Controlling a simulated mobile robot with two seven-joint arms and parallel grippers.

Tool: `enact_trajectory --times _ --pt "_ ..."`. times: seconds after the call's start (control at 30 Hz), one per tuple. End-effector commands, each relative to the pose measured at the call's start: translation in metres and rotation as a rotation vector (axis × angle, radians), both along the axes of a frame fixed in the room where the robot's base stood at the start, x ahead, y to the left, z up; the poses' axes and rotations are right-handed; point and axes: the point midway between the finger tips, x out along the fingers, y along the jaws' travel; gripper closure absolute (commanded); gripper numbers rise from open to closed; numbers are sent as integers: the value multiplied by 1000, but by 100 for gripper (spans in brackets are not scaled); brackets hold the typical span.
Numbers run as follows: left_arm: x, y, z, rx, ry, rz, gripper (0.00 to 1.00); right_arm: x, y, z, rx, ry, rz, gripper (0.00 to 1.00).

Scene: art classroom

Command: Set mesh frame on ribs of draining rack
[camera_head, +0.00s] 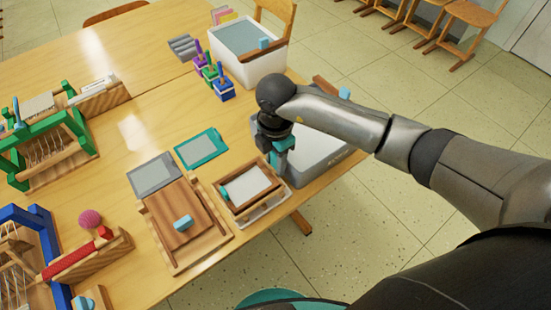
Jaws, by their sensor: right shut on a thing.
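A small wooden-edged mesh frame (248,188) with a pale grey sheet inside and a teal grip on its left side lies near the table's right edge. My right gripper (277,163) reaches down at the frame's upper right side and is shut on it, though its fingertips are largely hidden by the wrist. Below the frame, a pale-edged wooden rack (266,211) shows at the front; its ribs are mostly covered, and I cannot tell whether the frame touches them. My left gripper is not in view.
A brown wooden board (162,234) with a light blue block (183,223) lies left of the frame. Grey and teal screens (201,149) lie behind it. A grey tray (318,160) is to the right, a white tub (247,68) behind. Looms (42,155) stand left.

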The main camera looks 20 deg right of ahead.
Motion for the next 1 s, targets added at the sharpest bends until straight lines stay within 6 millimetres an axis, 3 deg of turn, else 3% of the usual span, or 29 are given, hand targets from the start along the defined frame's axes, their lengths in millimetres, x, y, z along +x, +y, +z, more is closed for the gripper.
enact_trajectory --times 1.0 --pt "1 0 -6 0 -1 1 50 0 1 -12 1 -1 1 100"
